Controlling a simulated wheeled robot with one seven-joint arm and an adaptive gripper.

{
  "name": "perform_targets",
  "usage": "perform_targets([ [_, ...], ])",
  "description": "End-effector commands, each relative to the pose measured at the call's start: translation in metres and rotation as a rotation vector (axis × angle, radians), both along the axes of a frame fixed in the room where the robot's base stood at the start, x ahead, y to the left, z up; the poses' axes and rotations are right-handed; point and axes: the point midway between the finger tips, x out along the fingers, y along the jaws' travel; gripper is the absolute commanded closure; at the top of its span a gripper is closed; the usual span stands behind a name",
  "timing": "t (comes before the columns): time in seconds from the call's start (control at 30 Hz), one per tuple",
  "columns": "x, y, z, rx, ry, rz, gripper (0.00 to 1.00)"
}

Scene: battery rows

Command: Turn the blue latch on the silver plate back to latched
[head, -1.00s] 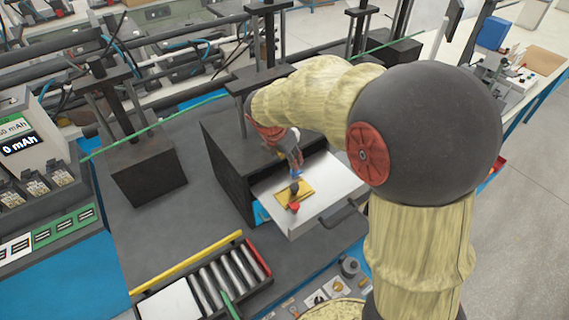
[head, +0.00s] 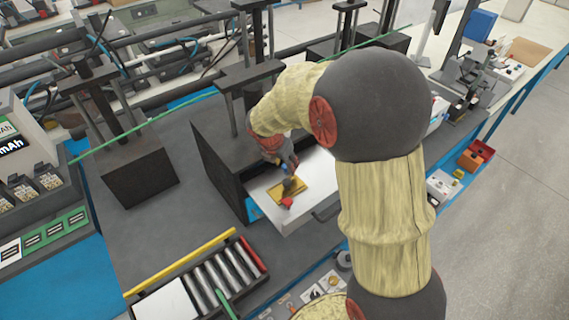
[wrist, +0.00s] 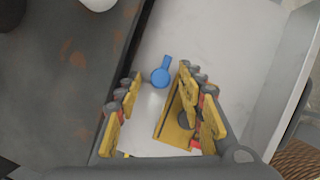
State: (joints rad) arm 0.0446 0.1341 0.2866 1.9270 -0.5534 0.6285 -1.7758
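The blue latch (wrist: 161,76) lies on the silver plate (wrist: 235,45) in the wrist view, with a round hub and a short arm pointing up and slightly right. My gripper (wrist: 160,78) is open, with a yellow-padded finger on either side and the latch between and just beyond the fingertips. I cannot tell whether either finger touches it. A gold plate (wrist: 172,128) with a dark knob and a red piece lies below right of the latch, partly hidden by the right finger. In the head view my gripper (head: 287,163) is over the silver plate (head: 312,210) and mostly hides the latch.
The silver plate sticks out of a dark box (head: 215,165) and has a dark handle (head: 327,209) at its front edge. A tray of silver rollers (head: 215,275) with a yellow bar stands in front to the left. Bare dark bench (head: 195,215) lies left of the box.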

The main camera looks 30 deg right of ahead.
Motion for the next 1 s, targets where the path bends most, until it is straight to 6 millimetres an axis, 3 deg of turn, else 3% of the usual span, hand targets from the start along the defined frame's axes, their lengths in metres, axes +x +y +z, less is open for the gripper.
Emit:
perform_targets([
  [0.13,-0.0001,0.0000,0.0002,0.000,0.000,0.000,0.63],
  [0.8,-0.0003,0.0001,0.0002,-0.001,0.001,0.000,1.00],
  [1.0,-0.0002,0.0001,0.0002,0.000,0.001,-0.004,1.00],
])
